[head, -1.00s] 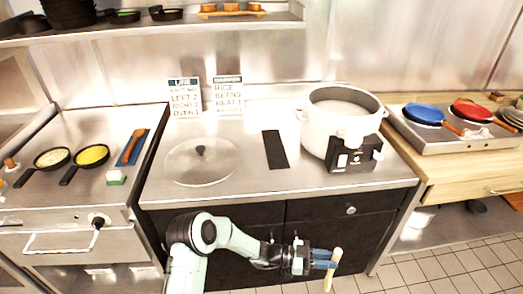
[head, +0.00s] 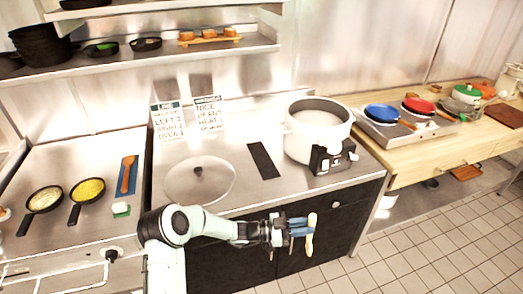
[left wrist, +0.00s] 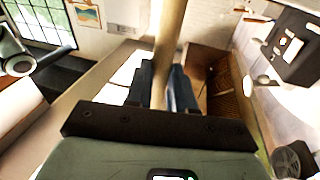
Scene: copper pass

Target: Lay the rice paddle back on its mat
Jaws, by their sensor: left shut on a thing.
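My left gripper (head: 302,227) is shut on the pale wooden rice paddle (head: 310,242). The paddle hangs roughly upright between the blue fingers, in front of the dark cabinet and below the counter's front edge. In the left wrist view the paddle (left wrist: 168,35) rises from between the fingers (left wrist: 162,90). A bare dark mat (head: 264,160), probably the paddle's, lies on the steel counter, up and left of the gripper, between the glass lid and the rice cooker. My right gripper is not in view.
The open white rice cooker (head: 318,132) stands right of the mat. The glass lid (head: 215,180) lies to its left. Two signs stand behind. A wooden spatula (head: 126,178) lies on a blue mat at left, near two pans. Front counter between lid and cooker is clear.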

